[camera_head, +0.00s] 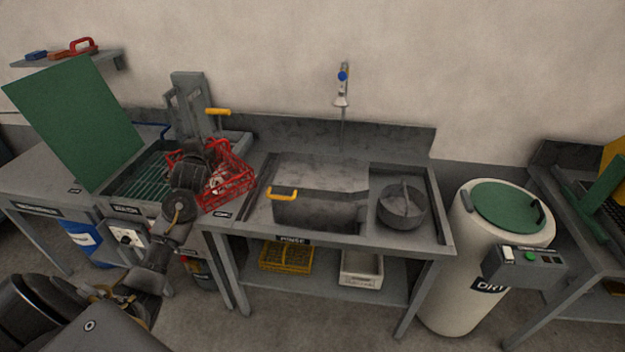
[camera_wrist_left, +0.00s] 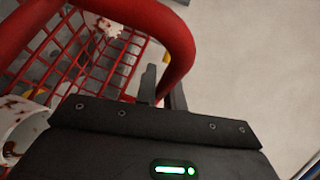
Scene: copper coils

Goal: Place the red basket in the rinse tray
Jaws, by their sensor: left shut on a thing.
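The red basket (camera_head: 236,184) is a wire basket held tilted above the bench between the open washer at the left and the rinse sink. My left gripper (camera_head: 193,165) is shut on its red handle (camera_wrist_left: 182,45); the arm hides part of the basket. In the left wrist view the red wire mesh (camera_wrist_left: 85,50) shows, with white, red-stained pieces inside. My right gripper is not in view.
A green lid (camera_head: 75,122) stands raised at the left. A round grey pan (camera_head: 402,207) sits right of the basin. A tap (camera_head: 342,90) hangs above the basin. A white drum (camera_head: 480,260) with a green lid stands at the right. A yellow crate (camera_head: 286,257) sits on the lower shelf.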

